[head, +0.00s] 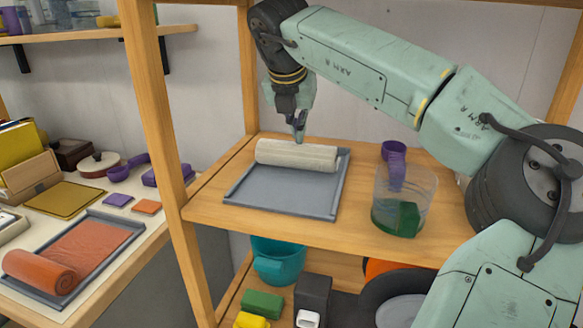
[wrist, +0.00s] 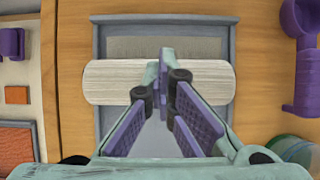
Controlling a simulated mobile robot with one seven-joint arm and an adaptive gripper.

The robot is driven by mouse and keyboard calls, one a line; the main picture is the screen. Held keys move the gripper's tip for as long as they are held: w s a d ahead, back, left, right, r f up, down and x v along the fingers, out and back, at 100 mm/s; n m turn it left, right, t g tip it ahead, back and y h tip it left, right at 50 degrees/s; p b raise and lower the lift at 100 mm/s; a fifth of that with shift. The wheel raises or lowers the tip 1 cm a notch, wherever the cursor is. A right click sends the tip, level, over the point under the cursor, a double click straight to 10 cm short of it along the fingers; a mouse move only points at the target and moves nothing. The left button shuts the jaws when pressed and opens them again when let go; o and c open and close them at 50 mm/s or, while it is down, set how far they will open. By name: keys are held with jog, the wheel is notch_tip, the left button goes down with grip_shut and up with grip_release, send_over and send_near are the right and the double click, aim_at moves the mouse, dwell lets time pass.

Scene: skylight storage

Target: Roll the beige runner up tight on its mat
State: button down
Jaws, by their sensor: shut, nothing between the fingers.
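The beige runner (head: 312,156) is a roll lying crosswise at the back end of its grey rimmed mat (head: 278,192) on the wooden shelf. In the wrist view the roll (wrist: 110,82) spans the mat (wrist: 97,45) and sticks out a little past both sides. A flat, dull grey-beige strip shows beyond the roll there; I cannot tell whether it is runner or mat. My gripper (head: 299,137) points down at the roll, with its fingertips at or just above the roll's back side. Its fingers (wrist: 163,62) are shut and empty, hiding the roll's middle.
A wooden post (head: 160,110) rises at the left. An orange, partly rolled runner (head: 45,268) lies on the counter at left.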

jog(key=shift+f, duration=0.6)
jog(key=shift+w+r+p, duration=0.15)
jog(key=shift+r+p, duration=0.45)
jog(key=shift+p, duration=0.05)
jog(key=shift+r, duration=0.1)
jog(key=shift+s+a+r+b, duration=0.15)
jog(key=shift+s+a, duration=0.05)
jog(key=shift+s, duration=0.35)
jog(key=shift+s+a+r+b, duration=0.1)
jog(key=shift+s+a+b, duration=0.05)
jog(key=shift+s, duration=0.35)
jog(key=shift+f+b, duration=0.75)
jog(key=shift+f, duration=0.2)
